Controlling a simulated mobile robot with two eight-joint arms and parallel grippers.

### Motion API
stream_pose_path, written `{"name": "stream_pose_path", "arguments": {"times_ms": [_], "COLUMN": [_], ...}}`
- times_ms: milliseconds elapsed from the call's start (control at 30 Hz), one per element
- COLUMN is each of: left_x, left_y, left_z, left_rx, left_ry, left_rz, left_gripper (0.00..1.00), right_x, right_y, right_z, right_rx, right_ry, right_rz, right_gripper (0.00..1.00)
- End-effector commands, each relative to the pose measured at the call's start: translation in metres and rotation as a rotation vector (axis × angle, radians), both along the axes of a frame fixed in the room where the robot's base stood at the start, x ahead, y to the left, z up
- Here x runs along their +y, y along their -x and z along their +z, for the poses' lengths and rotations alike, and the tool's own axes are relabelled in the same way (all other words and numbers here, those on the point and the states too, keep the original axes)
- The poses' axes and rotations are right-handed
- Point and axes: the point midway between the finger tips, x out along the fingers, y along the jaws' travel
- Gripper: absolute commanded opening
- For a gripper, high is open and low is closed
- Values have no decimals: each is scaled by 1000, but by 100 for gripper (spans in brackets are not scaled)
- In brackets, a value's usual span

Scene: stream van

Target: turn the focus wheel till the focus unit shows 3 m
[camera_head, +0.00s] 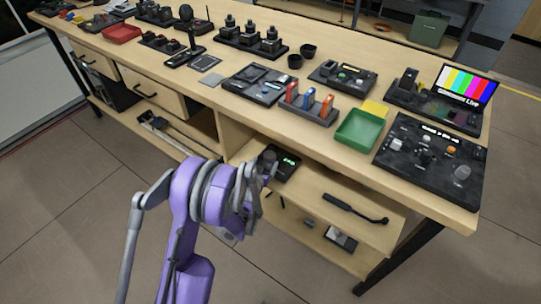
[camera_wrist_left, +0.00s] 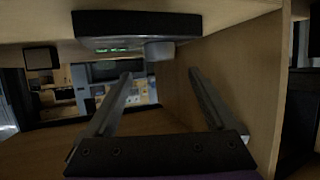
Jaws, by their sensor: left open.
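The focus unit (camera_head: 283,163) is a black box with a small green readout, on the shelf under the tabletop. The digits are too small to read. A dark round knob, seemingly the focus wheel (camera_head: 268,160), shows at its left side, partly behind my left gripper (camera_head: 266,178). In the left wrist view the focus unit (camera_wrist_left: 137,24) is at the top, with its green readout and a grey round wheel (camera_wrist_left: 160,51). My left gripper (camera_wrist_left: 160,80) is open there, its two fingers apart with nothing between them; the wheel appears beyond them. My right gripper is not in view.
A wooden panel (camera_wrist_left: 243,75) stands close to the right finger in the left wrist view. The tabletop (camera_head: 215,100) overhangs the shelf. A black handled tool (camera_head: 355,209) lies on the shelf to the right. A green tray (camera_head: 358,128) and control panels stand above.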

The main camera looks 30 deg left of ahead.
Motion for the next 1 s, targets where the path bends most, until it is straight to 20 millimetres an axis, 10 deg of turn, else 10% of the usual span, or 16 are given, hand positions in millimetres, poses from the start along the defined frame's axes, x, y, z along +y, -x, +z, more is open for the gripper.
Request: {"name": "stream_pose_path", "arguments": {"times_ms": [400, 833, 1000], "left_x": [18, 20, 20], "left_y": [-64, -74, -74], "left_z": [-29, -32, -32], "left_rx": [1, 1, 1], "left_ry": [-1, 0, 0], "left_rz": [0, 0, 0], "left_gripper": [90, 90, 61], "right_x": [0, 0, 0], "right_y": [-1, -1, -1], "right_z": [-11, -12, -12], "right_rx": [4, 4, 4], "right_ry": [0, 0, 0], "right_rz": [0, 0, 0], "right_gripper": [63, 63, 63]}}
